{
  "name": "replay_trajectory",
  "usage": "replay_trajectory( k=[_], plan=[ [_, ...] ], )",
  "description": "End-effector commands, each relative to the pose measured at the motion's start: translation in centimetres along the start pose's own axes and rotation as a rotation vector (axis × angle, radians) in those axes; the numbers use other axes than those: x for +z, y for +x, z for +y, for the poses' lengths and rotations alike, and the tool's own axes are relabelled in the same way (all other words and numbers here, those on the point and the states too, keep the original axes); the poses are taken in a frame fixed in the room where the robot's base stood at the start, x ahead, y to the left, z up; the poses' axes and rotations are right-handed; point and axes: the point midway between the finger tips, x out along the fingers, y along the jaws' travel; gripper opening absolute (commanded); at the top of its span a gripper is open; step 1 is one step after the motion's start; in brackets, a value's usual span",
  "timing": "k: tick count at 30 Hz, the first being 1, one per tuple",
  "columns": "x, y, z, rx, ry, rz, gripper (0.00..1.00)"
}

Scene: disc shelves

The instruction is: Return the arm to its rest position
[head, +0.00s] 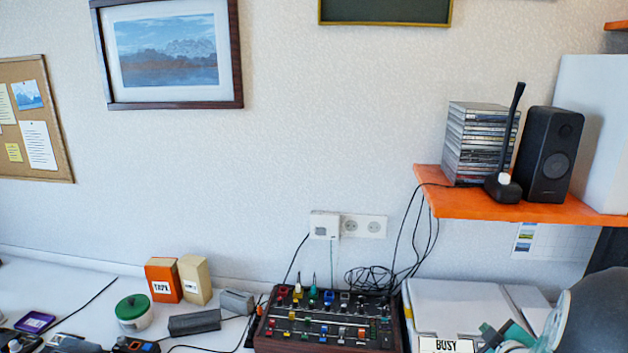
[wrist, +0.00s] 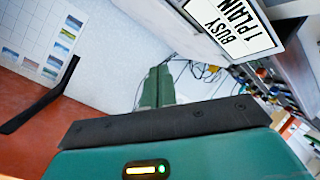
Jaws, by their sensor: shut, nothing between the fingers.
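My gripper (wrist: 157,88) shows in the wrist view as two green fingers beyond a dark bar and a teal body. The fingers are together with nothing between them. In the head view, teal and grey parts of my arm are at the bottom right corner, in front of the white box (head: 455,300) with a "BUSY" sign (head: 446,346). The sign also shows large at the top of the wrist view (wrist: 232,22), apart from the fingers. The rest of my arm is mostly out of view.
An orange shelf (head: 455,205) above my arm holds a stack of disc cases (head: 478,145), a black speaker (head: 548,155) and a black stick-like device (head: 510,150). A mixer (head: 325,325) with cables stands left of the white box. The wall's middle is clear.

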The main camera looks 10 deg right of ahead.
Motion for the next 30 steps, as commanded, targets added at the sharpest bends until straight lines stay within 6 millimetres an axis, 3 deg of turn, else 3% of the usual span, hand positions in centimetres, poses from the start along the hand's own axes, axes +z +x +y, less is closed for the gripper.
replay_trajectory(
  k=[1,8,14,18,24,27,30],
  plan=[
    [-2.5,-0.4,0.4,0.003,0.016,-0.022,0.00],
    [-10.0,-4.3,-0.3,-0.027,0.183,-0.175,0.00],
    [-15.7,-10.2,-3.7,-0.112,0.359,-0.283,0.00],
    [-18.9,-15.5,-7.1,-0.213,0.476,-0.354,0.00],
    [-21.8,-23.8,-12.5,-0.395,0.595,-0.455,0.00],
    [-22.2,-26.6,-14.3,-0.462,0.621,-0.494,0.00],
    [-22.3,-28.1,-15.2,-0.496,0.631,-0.517,0.00]
  ],
)
